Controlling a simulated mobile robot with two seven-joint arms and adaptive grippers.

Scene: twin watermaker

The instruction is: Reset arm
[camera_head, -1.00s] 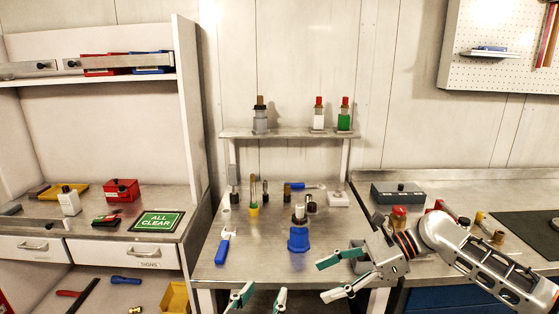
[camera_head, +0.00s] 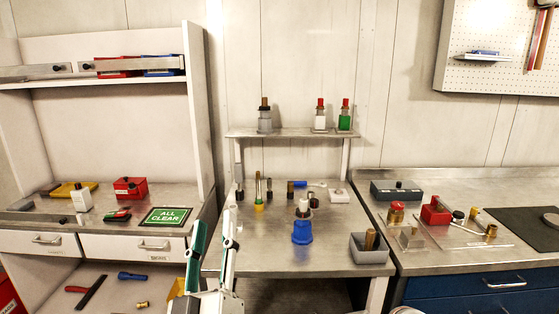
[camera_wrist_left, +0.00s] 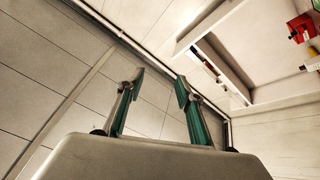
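My left gripper (camera_head: 214,222) stands upright in the head view, in front of the left edge of the middle bench (camera_head: 270,262). Its two teal and grey fingers are apart with nothing between them. The left wrist view shows the same open, empty fingers (camera_wrist_left: 160,80) against a panelled surface. My right gripper does not show in either view.
On the middle bench are a blue-based holder (camera_head: 302,232), a grey bin (camera_head: 371,253) and several small bottles. An all-clear sign (camera_head: 166,216) lies on the left counter. A dark grey box (camera_head: 397,192) stands on the right counter.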

